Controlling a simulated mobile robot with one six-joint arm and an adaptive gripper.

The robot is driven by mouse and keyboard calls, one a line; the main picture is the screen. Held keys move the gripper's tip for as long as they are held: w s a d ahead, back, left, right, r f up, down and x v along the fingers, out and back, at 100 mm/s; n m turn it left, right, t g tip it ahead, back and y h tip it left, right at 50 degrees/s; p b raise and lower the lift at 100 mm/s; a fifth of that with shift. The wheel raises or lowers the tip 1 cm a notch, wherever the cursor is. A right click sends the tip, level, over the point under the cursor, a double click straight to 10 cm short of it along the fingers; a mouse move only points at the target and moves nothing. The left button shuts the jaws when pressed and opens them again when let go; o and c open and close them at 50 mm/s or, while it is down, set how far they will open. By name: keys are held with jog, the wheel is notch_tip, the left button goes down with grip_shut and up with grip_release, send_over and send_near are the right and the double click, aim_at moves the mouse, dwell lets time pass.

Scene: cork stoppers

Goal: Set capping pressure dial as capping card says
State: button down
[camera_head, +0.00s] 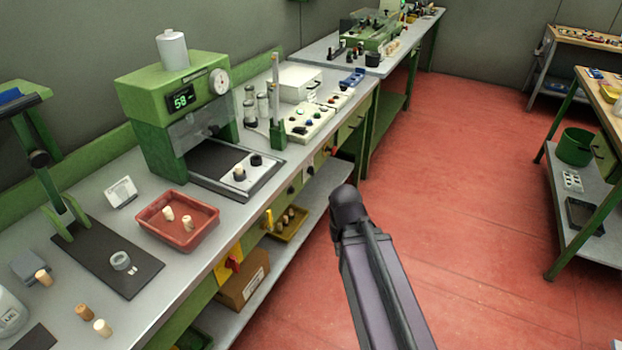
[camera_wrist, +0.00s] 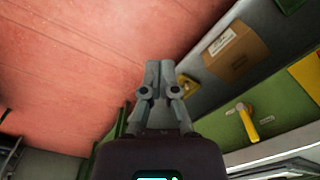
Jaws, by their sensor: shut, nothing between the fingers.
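A green machine (camera_head: 150,112) stands on the left workbench, with a display (camera_head: 181,98) that seems to read 58 and a round white dial (camera_head: 219,81) on its front. I cannot tell whether this dial is the capping pressure dial. A small white card (camera_head: 120,192) stands left of the red tray; its writing is too small to read. My gripper (camera_wrist: 160,72) shows in the wrist view with its fingers together and empty, over the red floor and apart from the machine. The head view shows my arm right of the bench, but not clearly the fingers.
A red tray (camera_head: 150,224) with pale stoppers, a white control box (camera_head: 306,122) with knobs and a black press base (camera_head: 105,262) are on the bench. A yellow handle (camera_wrist: 247,122) and a cardboard box (camera_wrist: 240,52) are near my gripper. The red floor (camera_head: 450,200) is clear.

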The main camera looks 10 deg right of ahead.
jog(key=shift+w+d+f, duration=0.1)
jog(key=w+d+f+n+t+h+b, duration=0.25)
jog(key=w+d+t+b, duration=0.25)
jog(key=w+b, duration=0.3)
jog(key=w+d+f+n+t+h+b, duration=0.1)
jog(key=w+d+f+t+h+b, duration=0.35)
jog(key=w, duration=0.65)
jog(key=w+a+f+n+t+y+b, duration=0.2)
jog(key=w+a+n+t+y+b, duration=0.6)
jog(key=n+b, duration=0.7)
jog(key=w+a+n+y, duration=0.1)
jog(key=w+a, duration=0.1)
jog(key=a, duration=0.1)
jog(key=shift+w+a+f+y+b, duration=0.2)
jog(key=shift+a+y+b, duration=0.1)
jog(key=shift+a+y, duration=0.1)
